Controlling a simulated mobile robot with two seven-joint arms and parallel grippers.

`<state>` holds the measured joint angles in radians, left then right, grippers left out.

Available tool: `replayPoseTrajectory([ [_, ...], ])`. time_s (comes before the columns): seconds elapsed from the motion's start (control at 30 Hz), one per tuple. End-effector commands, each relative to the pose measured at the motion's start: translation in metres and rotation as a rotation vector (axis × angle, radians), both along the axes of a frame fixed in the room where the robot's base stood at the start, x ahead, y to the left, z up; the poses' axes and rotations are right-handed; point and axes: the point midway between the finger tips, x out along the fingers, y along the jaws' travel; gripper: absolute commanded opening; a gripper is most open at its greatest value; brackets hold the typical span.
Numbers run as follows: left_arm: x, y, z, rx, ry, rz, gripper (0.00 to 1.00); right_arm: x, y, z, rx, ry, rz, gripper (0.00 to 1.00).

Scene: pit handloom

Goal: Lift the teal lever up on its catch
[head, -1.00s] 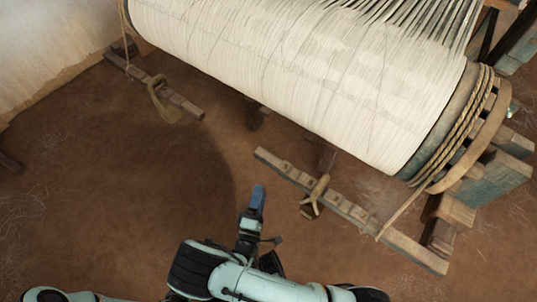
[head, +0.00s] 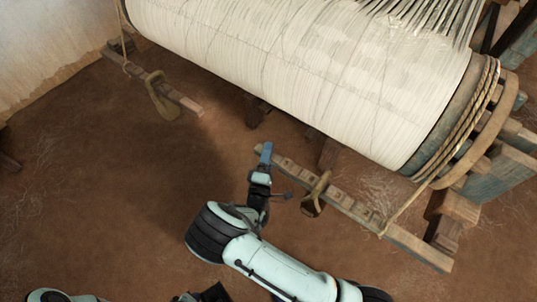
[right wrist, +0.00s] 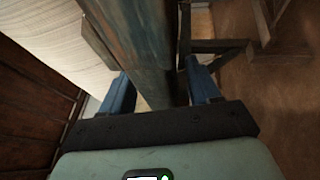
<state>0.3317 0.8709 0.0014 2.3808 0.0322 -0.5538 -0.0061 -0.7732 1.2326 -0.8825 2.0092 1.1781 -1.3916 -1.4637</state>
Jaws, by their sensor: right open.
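A long notched wooden bar (head: 345,206) lies below the cloth roll in the head view and looks mostly bare brown there. In the right wrist view a bar with worn teal-blue paint (right wrist: 132,35), seemingly this lever, runs down between my fingers. My right gripper (head: 265,152) is open at the bar's left end. In the right wrist view its two blue fingers (right wrist: 160,92) stand on either side of the bar, with visible gaps. A tan hooked piece (head: 316,194) sits across the bar; I cannot tell whether it is the catch.
A large roll of white cloth (head: 300,70) lies above the bar. A rope (head: 408,205) runs from its right end to the bar. A second bar (head: 185,99) with a tan loop (head: 160,97) is at upper left. Bare earth floor (head: 110,190) is clear at left.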

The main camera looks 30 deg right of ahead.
Motion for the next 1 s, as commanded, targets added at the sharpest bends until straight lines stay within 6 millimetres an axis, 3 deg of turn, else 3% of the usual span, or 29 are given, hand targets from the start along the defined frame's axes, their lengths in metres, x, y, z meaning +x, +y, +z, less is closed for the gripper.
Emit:
replayPoseTrajectory([
  [0.17, 0.0, 0.0, 0.0, 0.001, 0.0, 0.0, 0.43, 0.0, 0.0, 0.0, 0.0, 0.0, 0.0, 0.61],
  [0.37, 0.0, 0.0, 0.0, 0.0, 0.0, 0.0, 0.43, 0.0, 0.0, 0.0, 0.0, 0.0, 0.0, 0.0],
  [0.57, 0.001, -0.001, 0.005, 0.0, -0.006, -0.001, 0.43, 0.0, 0.0, 0.005, 0.003, -0.007, 0.0, 0.0],
  [0.8, 0.013, -0.014, 0.048, -0.019, -0.062, -0.022, 0.43, 0.001, 0.001, 0.051, 0.029, -0.076, 0.0, 0.0],
  [1.0, -0.015, -0.03, 0.067, -0.06, 0.013, -0.053, 0.43, 0.003, 0.001, 0.081, 0.052, -0.133, 0.0, 0.0],
])
